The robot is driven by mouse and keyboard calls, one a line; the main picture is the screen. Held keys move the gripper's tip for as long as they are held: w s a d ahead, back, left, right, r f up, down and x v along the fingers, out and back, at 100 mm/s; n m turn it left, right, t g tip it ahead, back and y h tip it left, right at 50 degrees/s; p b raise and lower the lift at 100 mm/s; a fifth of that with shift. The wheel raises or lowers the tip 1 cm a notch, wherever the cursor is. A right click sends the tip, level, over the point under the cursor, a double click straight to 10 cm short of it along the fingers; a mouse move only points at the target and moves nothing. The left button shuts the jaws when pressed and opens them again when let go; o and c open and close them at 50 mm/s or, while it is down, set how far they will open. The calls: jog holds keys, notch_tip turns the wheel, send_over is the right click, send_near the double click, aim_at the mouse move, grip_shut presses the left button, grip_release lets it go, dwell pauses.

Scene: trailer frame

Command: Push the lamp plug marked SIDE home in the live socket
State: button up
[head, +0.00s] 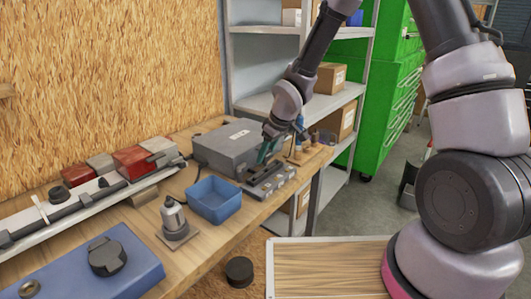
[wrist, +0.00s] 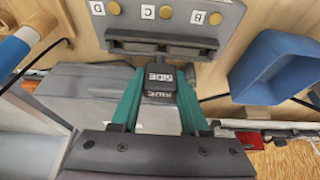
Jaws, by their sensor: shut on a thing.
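The dark lamp plug (wrist: 160,78) shows its SIDE label upside down in the wrist view. My gripper (wrist: 159,90), with teal fingers, is shut on it. The plug's front end is close to the near edge of the grey socket block (wrist: 122,45); I cannot tell whether it touches or enters. The block has dark slots, brass knobs (wrist: 165,12) and white letter tags, including D (wrist: 98,7) and B (wrist: 196,17). In the head view my gripper (head: 265,158) is low over the bench beside the socket block (head: 271,184); the plug is hard to make out there.
A grey box (head: 225,145) stands close behind my gripper. A blue bin (head: 213,200) is on the bench left of the block. Small wooden-coloured items (head: 300,152) stand to the right. A metal lamp-like piece (head: 173,222) is nearer, left of the bin.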

aim_at(267, 160)
jog(key=shift+f, duration=0.2)
jog(key=shift+f, duration=0.35)
jog(key=shift+f, duration=0.1)
dwell(0.4)
jog(key=shift+f, duration=0.5)
jog(key=shift+f, duration=0.55)
dwell(0.7)
jog(key=o, duration=0.9)
jog(key=shift+s, duration=0.1)
jog(key=shift+s+f, duration=0.1)
jog(key=shift+s, duration=0.05)
